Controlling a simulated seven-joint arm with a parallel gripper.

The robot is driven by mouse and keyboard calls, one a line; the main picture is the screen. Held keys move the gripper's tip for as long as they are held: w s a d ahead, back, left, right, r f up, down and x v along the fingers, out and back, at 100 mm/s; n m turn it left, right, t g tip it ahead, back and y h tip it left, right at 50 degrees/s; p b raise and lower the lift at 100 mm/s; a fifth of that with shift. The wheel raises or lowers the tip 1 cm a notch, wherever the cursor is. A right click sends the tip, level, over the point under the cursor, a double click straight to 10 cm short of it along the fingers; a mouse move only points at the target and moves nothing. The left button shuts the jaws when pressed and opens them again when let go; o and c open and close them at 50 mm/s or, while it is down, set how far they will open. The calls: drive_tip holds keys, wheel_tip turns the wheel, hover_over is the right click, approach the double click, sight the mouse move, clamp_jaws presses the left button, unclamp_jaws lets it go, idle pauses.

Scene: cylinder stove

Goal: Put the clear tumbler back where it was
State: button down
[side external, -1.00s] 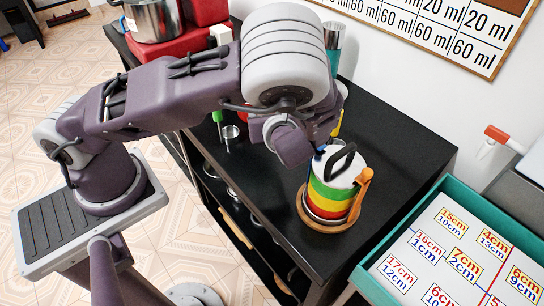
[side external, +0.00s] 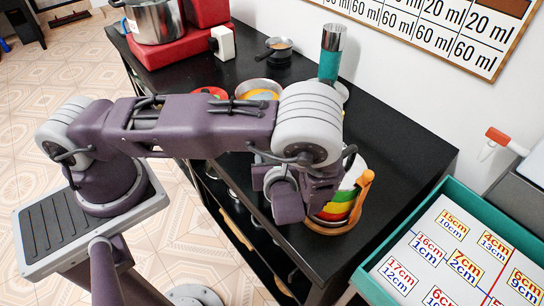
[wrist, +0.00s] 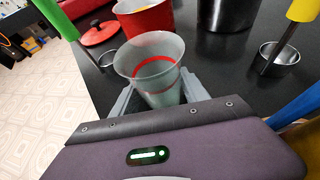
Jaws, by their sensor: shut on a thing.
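The clear tumbler (wrist: 150,66) is greyish and see-through with a red band inside; it shows in the wrist view. My gripper (wrist: 160,92) has its grey fingers on both sides of the tumbler and is shut on it. The tumbler's open mouth faces up and tilts toward the camera. I cannot tell whether its base touches the black tabletop (wrist: 223,75). In the side external view my gripper (side external: 290,200) is over the table's front edge, left of a striped pot, and the tumbler is hidden.
The striped pot (side external: 338,205) stands on a wooden base at the near end. A red pot (wrist: 147,19), red lid (wrist: 99,33) and small metal cup (wrist: 279,57) are close beyond the tumbler. A teal-and-silver cylinder (side external: 330,58) stands at the wall. The table's right-hand part is clear.

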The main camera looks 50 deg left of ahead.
drive_tip(key=c, duration=0.6)
unclamp_jaws()
